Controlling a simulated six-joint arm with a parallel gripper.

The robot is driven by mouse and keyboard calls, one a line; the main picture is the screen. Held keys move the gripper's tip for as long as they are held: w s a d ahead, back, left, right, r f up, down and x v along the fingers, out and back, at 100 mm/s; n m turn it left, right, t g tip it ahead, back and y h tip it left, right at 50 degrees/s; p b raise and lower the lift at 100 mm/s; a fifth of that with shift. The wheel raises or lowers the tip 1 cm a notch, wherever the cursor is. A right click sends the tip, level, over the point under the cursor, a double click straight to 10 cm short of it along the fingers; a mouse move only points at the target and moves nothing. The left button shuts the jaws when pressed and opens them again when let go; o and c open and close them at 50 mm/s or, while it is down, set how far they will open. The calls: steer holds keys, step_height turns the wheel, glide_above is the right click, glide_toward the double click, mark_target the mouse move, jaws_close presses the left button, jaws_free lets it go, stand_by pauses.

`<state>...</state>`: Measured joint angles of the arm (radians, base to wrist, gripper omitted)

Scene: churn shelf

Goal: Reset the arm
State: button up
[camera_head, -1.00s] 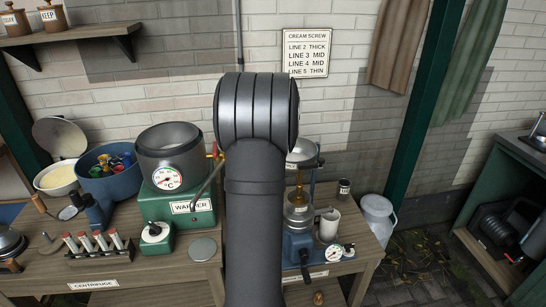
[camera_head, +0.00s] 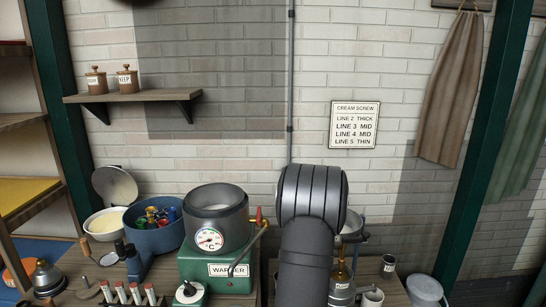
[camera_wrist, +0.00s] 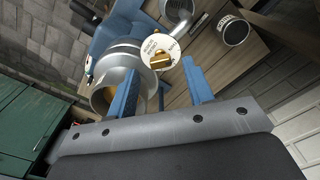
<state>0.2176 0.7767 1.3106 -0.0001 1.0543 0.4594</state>
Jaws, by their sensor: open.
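My arm (camera_head: 306,230) rises in the lower middle of the head view, with its rounded dark joint on top. My gripper (camera_wrist: 161,84) is in the wrist view, with its two blue fingers spread apart and nothing visible between their tips. Behind the fingers is a metal-and-blue machine with a silver bowl (camera_wrist: 119,60) and a white dial (camera_wrist: 157,46) carrying a brass part. The gripper itself is not visible in the head view. My arm hides part of the bench and machine there.
The green warmer (camera_head: 202,270) with its metal pot (camera_head: 216,203) stands left of my arm. A blue tub (camera_head: 154,238) of colored parts and a cream bowl (camera_head: 104,224) are farther left. A wall shelf (camera_head: 132,97) holds two jars. A sign (camera_head: 355,125) hangs behind.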

steer(key=shift+f, duration=1.4)
step_height(320, 180, up, 18)
steer(key=f, duration=0.1)
step_height(320, 180, down, 16)
steer(key=shift+f, duration=0.55)
steer(key=m, duration=0.5)
steer(key=shift+a+r, duration=0.1)
step_height(320, 180, up, 17)
step_height(320, 180, down, 10)
steer(key=w+a+m+g, duration=0.1)
steer(key=m, duration=0.2)
steer(key=shift+w+a+r+m, duration=0.15)
steer(key=shift+a+r+m, duration=0.05)
steer(key=shift+a+m, duration=0.15)
